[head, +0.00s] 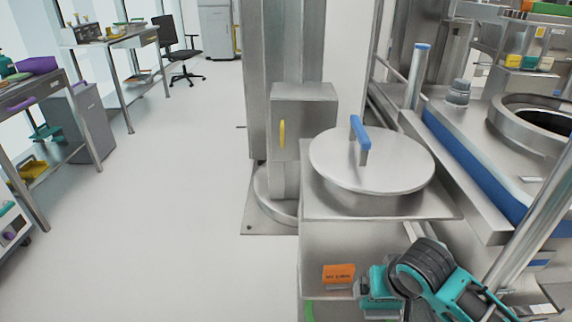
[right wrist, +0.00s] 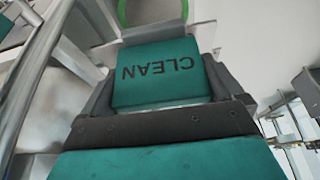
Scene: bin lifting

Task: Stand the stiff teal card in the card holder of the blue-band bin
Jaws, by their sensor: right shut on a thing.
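The teal card (right wrist: 160,75) fills the middle of the right wrist view, its printed word CLEAN upside down there. My right gripper (right wrist: 165,97) is shut on it, with a dark finger at each side. In the head view my right gripper (head: 372,292) is low, to the right of an orange card (head: 339,271) standing in a small holder (head: 339,286) on the steel front. I cannot make out the orange card's small print. A steel vessel (head: 370,203) with a blue-handled lid (head: 345,175) stands above. No blue band shows clearly on it. My left gripper is out of view.
A green ring (right wrist: 150,8) shows beyond the card. A steel column (head: 290,60) with a box and yellow handle (head: 282,134) stands behind the vessel. Steel machinery (head: 480,125) with a blue edge is at right. The floor (head: 180,200) at left is clear.

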